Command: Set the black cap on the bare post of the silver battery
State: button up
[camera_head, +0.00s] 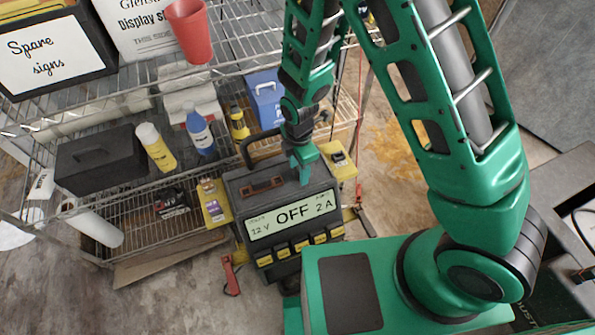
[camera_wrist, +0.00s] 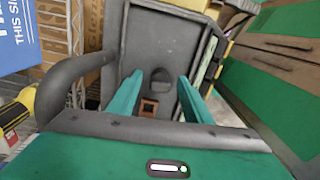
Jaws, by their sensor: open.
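My gripper (camera_head: 303,172) hangs over the top of the dark charger (camera_head: 235,185), whose display reads OFF. In the wrist view my gripper (camera_wrist: 158,90) has its two green fingers apart, with nothing visibly held between them. I cannot tell whether the dark shape is the black cap. A small purple-and-grey block, possibly a battery (camera_head: 209,187), sits on the left yellow ledge. A dark-and-pale block (camera_head: 338,158) sits on the right one. No bare post is clear.
A wire shelf (camera_head: 140,210) holds a dark toolbox (camera_head: 100,160), a yellow bottle (camera_head: 155,148), a blue bottle (camera_head: 199,132) and a blue box (camera_head: 265,100). The charger's handle (camera_wrist: 75,80) rises beside my gripper.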

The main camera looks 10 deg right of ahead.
aim_at(298, 169)
jog(key=c, duration=1.1)
jog(key=shift+c, duration=0.2)
jog(key=shift+r, duration=0.1)
jog(key=shift+r, duration=0.45)
notch_tip(298, 169, up, 3)
jog(key=shift+s+a+r, duration=0.1)
jog(key=shift+a+r, duration=0.05)
jog(key=shift+r, duration=0.05)
jog(key=s+a+r, duration=0.6)
jog(key=s+r, duration=0.3)
jog(key=r, duration=0.1)
jog(key=shift+s+r, duration=0.2)
jog(key=shift+r, duration=0.05)
jog(key=shift+a, duration=0.1)
